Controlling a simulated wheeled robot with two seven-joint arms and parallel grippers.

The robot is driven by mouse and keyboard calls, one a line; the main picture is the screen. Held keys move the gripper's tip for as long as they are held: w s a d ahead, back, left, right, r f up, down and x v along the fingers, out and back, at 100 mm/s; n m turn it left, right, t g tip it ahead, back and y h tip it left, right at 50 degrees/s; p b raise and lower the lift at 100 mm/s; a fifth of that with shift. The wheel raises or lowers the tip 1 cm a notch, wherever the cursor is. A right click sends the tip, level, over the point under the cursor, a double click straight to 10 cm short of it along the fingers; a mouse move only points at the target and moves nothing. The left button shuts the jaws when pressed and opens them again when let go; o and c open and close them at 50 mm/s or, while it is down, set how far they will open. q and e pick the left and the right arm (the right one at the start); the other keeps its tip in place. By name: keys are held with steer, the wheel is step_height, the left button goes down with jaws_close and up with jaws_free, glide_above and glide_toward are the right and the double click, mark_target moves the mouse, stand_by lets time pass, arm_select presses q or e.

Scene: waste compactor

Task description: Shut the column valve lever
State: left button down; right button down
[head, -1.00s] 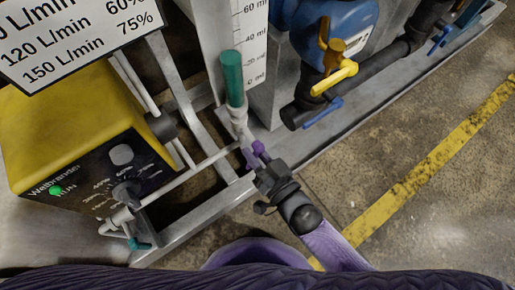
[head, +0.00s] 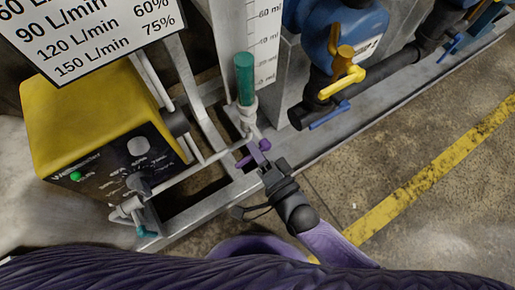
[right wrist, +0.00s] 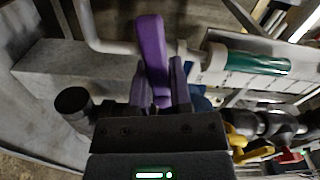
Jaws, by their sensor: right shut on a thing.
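The column valve lever appears as a purple bar (right wrist: 150,45) in the right wrist view, reaching out from between my right gripper's fingers (right wrist: 160,85). In the head view, my right gripper (head: 258,155) is at the small purple lever (head: 243,162), just below the foot of the clear column. It is shut on the lever; the fingers are purple too, so the outlines partly merge. The column's green tube (head: 244,78) stands above a pale fitting (head: 247,113). The valve body is partly hidden. My left gripper is not in view.
A yellow pump box (head: 85,115) with a dial stands left. A yellow-handled valve (head: 343,80) and a blue handle (head: 330,115) sit on dark pipe to the right. A metal frame rail (head: 215,205) runs below. Open floor (head: 400,160) lies to the right.

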steer(key=shift+s+r+m, duration=0.1)
steer(key=shift+r+m, duration=0.05)
steer(key=shift+m, duration=1.15)
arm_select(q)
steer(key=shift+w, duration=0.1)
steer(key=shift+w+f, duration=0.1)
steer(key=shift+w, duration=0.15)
arm_select(e)
steer(key=shift+m, duration=0.3)
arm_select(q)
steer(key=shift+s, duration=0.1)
arm_select(e)
steer(key=shift+r, duration=0.1)
steer(key=c, duration=0.5)
jaws_free()
steer(key=shift+c, duration=0.2)
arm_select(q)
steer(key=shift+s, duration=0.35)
